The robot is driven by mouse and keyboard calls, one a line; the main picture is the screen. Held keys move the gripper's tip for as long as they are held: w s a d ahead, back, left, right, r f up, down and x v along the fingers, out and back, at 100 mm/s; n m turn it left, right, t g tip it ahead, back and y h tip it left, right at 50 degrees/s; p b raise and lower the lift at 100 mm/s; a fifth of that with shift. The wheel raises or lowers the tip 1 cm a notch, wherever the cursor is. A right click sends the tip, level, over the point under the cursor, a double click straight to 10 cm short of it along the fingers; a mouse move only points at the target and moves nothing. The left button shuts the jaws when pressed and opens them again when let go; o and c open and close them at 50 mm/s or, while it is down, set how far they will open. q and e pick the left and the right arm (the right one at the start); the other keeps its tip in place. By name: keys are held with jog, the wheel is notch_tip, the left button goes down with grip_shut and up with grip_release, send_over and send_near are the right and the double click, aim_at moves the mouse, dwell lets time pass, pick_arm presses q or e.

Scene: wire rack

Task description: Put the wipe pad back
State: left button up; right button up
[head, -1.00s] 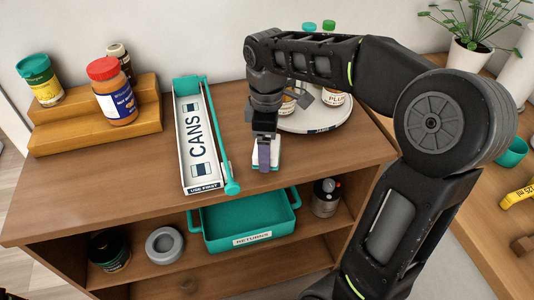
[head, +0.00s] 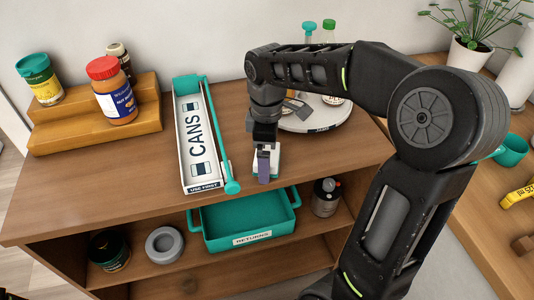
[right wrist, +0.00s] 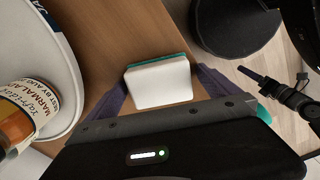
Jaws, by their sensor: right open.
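The wipe pad (right wrist: 158,84) is a small white block with a teal edge. In the right wrist view it lies between the two purple fingers of my right gripper (right wrist: 163,92), which are open around it. In the head view the right gripper (head: 263,167) points down over the wooden top (head: 312,163), right of the CANS tray. It hides most of the pad (head: 276,158) there. I cannot tell whether a finger touches the pad. My left gripper is not in view.
The CANS tray (head: 196,142) stands left of the gripper, and a round white turntable (head: 318,120) with bottles stands behind right. A teal RETURNS bin (head: 247,220) is on the shelf below. A wooden riser (head: 62,127) with jars is at the far left.

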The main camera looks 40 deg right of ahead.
jog(key=shift+r, duration=0.1)
notch_tip(320, 180, up, 8)
jog(key=shift+r+p, duration=0.1)
jog(key=shift+p, duration=0.2)
jog(key=shift+r+p, duration=1.5)
jog(key=shift+r, duration=0.45)
